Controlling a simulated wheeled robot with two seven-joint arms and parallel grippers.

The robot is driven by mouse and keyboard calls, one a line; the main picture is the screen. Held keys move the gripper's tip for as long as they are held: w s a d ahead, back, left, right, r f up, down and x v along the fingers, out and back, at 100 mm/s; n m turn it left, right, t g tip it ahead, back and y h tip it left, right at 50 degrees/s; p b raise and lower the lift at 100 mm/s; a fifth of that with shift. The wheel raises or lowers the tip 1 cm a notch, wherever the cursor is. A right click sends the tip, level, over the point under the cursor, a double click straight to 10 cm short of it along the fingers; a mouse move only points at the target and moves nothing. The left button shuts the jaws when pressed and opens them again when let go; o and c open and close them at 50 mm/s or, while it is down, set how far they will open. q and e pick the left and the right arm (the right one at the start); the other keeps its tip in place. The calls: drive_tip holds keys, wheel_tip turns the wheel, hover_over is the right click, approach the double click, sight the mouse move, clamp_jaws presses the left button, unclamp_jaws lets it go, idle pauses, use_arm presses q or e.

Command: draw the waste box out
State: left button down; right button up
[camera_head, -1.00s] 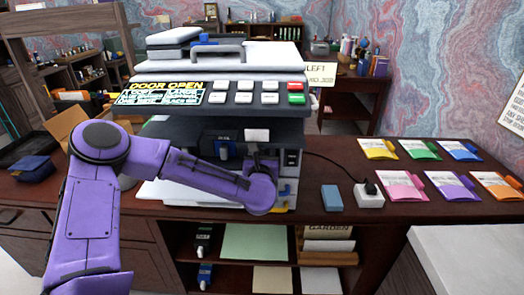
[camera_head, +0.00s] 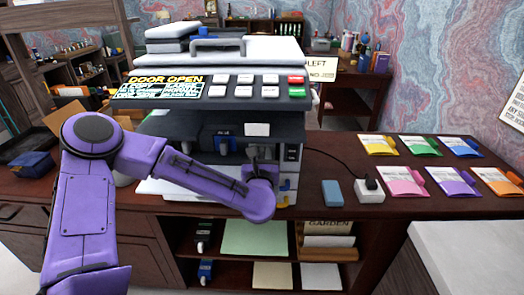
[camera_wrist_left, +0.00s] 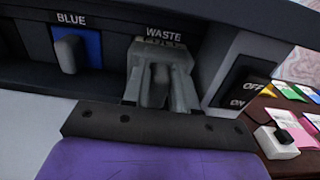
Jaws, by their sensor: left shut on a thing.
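The copier (camera_head: 222,100) stands on the desk with its front bay open, and its panel reads "DOOR OPEN". The waste box (camera_wrist_left: 158,47) is a grey block under the "WASTE" label in the left wrist view, on the right side of the bay. My left gripper (camera_wrist_left: 158,88) is shut on the waste box's grip, in front of its slot. In the head view the gripper (camera_head: 262,166) is partly hidden by my own purple wrist. A blue cartridge handle (camera_wrist_left: 68,54) sits under "BLUE" to the left. My right gripper is not in view.
An on/off switch (camera_wrist_left: 242,85) is on the copier front, right of the gripper. A blue block (camera_head: 332,193) and a white socket box (camera_head: 369,192) with a cable lie right of the copier. Several coloured packets (camera_head: 404,182) lie at the far right. Shelves below hold paper.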

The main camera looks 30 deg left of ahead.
use_arm(q)
drive_tip(key=b+v, duration=0.2)
drive_tip(key=v, duration=0.7)
drive_tip(key=shift+s+d+r+p, duration=0.25)
drive_tip(key=shift+s+d+p, duration=0.2)
drive_tip(key=shift+s+p, duration=0.45)
drive_tip(key=p+v, duration=1.2)
drive_tip(key=v, duration=0.4)
drive_tip(key=shift+f+p, duration=0.2)
drive_tip(key=shift+p, duration=0.1)
drive_tip(key=shift+s, duration=0.1)
